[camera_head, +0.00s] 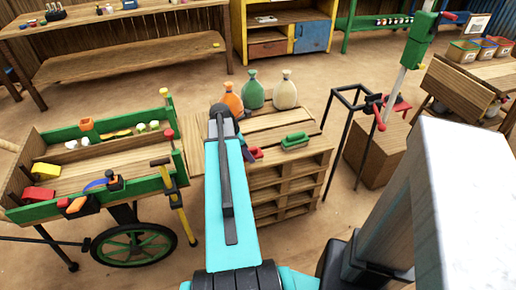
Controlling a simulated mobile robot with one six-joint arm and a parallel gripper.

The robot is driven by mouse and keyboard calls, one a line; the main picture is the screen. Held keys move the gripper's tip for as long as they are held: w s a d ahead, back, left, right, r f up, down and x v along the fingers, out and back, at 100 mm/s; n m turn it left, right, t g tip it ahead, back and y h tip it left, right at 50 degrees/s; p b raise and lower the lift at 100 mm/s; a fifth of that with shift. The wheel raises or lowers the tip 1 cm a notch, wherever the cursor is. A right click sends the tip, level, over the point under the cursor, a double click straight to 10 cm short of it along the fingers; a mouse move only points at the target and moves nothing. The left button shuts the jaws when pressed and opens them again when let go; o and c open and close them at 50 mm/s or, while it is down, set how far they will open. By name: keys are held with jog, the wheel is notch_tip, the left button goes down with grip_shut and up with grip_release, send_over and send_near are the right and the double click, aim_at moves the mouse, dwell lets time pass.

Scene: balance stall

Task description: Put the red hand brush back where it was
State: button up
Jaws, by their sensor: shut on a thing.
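A red object (256,153), apparently the red hand brush, shows just right of my cyan arm link, at the left end of the pallet stack's top. Most of it is hidden behind the link. I cannot tell whether it rests on the wood or is held above it. A green hand brush (295,140) lies on the stack to its right. My gripper is hidden behind my own arm, so its jaws and their contact with the red object do not show.
Orange (233,100), green (254,91) and cream (285,91) bottles stand at the stack's (290,178) back. A green-edged cart (45,212) with tools stands left. A black frame (347,100) and a wooden crate (376,152) stand right. Some stack top near the green brush is bare.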

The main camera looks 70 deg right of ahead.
jog(key=d, duration=0.2)
jog(key=s+d, duration=0.1)
jog(key=d, duration=0.2)
jog(key=s+d, duration=0.1)
jog(key=d, duration=0.2)
jog(key=shift+f+p, duration=0.3)
jog(key=shift+f, duration=0.1)
jog(key=shift+f, duration=1.75)
jog(key=shift+f, duration=0.1)
jog(key=o, duration=1.1)
jog(key=shift+v, duration=6.1)
